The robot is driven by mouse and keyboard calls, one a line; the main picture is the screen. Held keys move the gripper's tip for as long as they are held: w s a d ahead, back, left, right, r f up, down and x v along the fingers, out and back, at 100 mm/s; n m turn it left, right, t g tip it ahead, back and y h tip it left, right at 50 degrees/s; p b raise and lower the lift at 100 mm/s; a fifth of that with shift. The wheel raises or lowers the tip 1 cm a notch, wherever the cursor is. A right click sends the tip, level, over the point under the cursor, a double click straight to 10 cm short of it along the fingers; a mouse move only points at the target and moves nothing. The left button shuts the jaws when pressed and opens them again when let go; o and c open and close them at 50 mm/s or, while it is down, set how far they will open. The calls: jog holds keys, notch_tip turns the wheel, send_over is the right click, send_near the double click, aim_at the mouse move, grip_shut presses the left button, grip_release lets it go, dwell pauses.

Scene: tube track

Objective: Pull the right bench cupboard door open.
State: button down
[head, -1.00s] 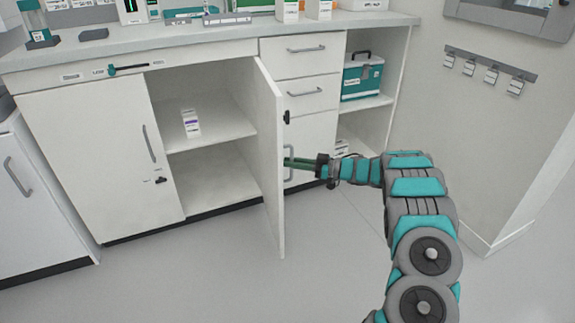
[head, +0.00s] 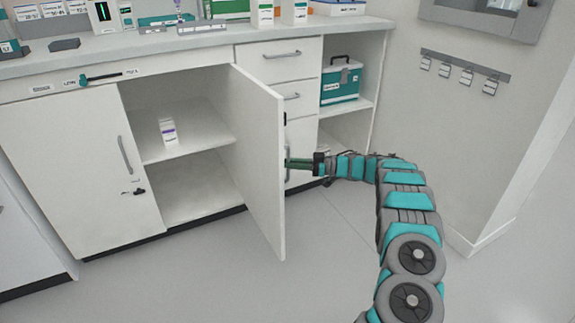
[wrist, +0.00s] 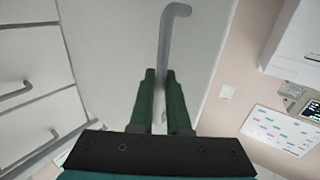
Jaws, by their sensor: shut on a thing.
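The right bench cupboard door (head: 258,150) stands wide open, hinged on the right side of its opening and swung out toward me. My gripper (head: 288,163) is on the door's outer face, at its handle. In the wrist view, the two green fingers (wrist: 160,103) are shut on the grey bar handle (wrist: 170,50), which rises above them against the pale door panel (wrist: 112,45). In the head view the handle is mostly hidden behind the door edge and the fingers. Inside the cupboard, a small white box (head: 168,131) stands on the middle shelf (head: 190,145).
The left cupboard door (head: 80,165) is closed. Drawers (head: 279,60) and an open shelf with a teal case (head: 341,80) are to the right of the open door. The grey floor (head: 200,285) in front is clear. A wall with hooks (head: 465,66) is at the right.

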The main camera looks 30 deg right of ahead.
jog(key=shift+w+r, duration=0.1)
jog(key=c, duration=0.9)
grip_release()
jog(key=shift+a, duration=0.1)
jog(key=v, duration=0.8)
jog(key=shift+b, duration=0.4)
